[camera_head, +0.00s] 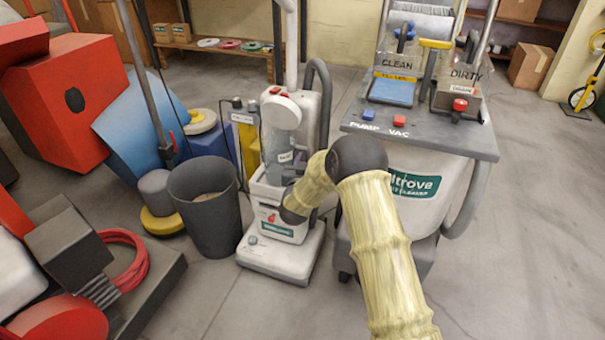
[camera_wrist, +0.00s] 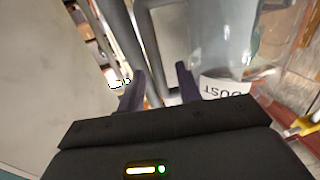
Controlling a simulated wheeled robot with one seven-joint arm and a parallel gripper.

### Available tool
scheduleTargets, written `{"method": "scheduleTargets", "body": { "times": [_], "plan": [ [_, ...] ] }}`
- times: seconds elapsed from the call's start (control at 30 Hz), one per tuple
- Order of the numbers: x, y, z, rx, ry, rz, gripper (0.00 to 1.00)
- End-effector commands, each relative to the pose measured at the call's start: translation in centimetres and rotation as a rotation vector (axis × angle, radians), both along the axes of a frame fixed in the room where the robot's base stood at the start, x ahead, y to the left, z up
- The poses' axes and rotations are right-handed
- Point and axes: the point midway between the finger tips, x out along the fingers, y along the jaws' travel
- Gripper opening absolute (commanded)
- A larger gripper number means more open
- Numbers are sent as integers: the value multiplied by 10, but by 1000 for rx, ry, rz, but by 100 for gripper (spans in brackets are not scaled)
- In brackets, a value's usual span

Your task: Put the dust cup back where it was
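In the wrist view, a clear cup (camera_wrist: 228,45) with a white "DUST" label fills the upper right. The fingers are hard to make out there.
A dark bin (camera_head: 210,215) stands close left of the vacuum. A grey-topped pump-vac machine (camera_head: 425,135) stands close at right. A red machine (camera_head: 62,105) and a platform with a red hose (camera_head: 128,262) are at left. Bare floor lies in front and at right.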

Motion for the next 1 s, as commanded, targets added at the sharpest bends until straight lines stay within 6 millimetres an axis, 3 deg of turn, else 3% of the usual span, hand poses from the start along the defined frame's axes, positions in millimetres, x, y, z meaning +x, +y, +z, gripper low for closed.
{"method": "scheduleTargets", "body": {
  "times": [0.3, 0.43, 0.6, 1.0],
  "plan": [
    [-61, 11, 3, -3, 4, 3, 35],
    [-79, 14, 1, -2, 3, 2, 35],
    [-87, 15, 0, -1, 1, 0, 35],
    [-87, 15, -1, -1, 0, 0, 35]
  ]
}}
